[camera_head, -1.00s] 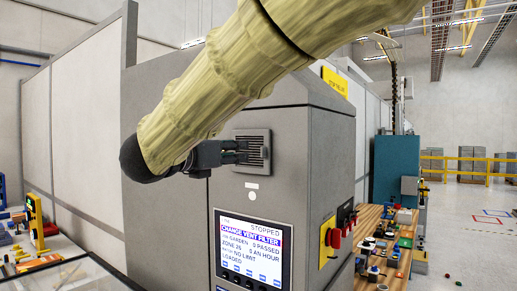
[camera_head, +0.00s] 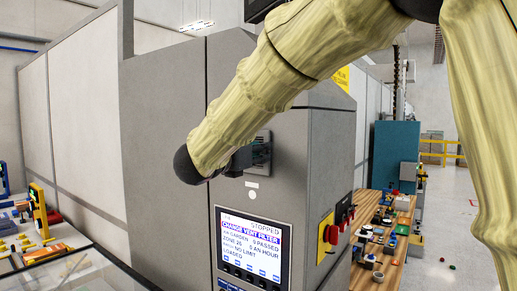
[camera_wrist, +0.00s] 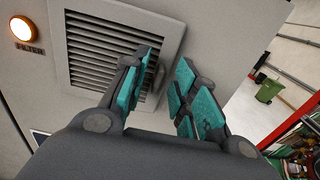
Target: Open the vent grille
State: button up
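The vent grille (camera_head: 263,143) is a small grey louvred panel in the upper front of the grey machine cabinet. My arm and gripper hide its left part in the head view. In the wrist view the grille (camera_wrist: 95,50) fills the upper left, framed and looking flush with the panel. A small grey handle (camera_wrist: 158,77) shows at its right side. My gripper (camera_wrist: 168,60) is open, its teal-padded fingers apart at the grille's right edge, with the handle seen between them. Contact cannot be told. In the head view my gripper (camera_head: 248,160) is mostly hidden by my wrist.
A lit round FILTER lamp (camera_wrist: 22,28) is beside the grille. Below it is a screen (camera_head: 252,247) reading STOPPED and CHANGE VENT FILTER. A red button on a yellow plate (camera_head: 327,238) is right of the screen. A cluttered wooden bench (camera_head: 375,245) stands at the right.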

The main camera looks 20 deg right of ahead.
jog(key=shift+c, duration=0.4)
grip_shut()
jog(key=shift+f+b, duration=0.2)
jog(key=shift+b, duration=0.35)
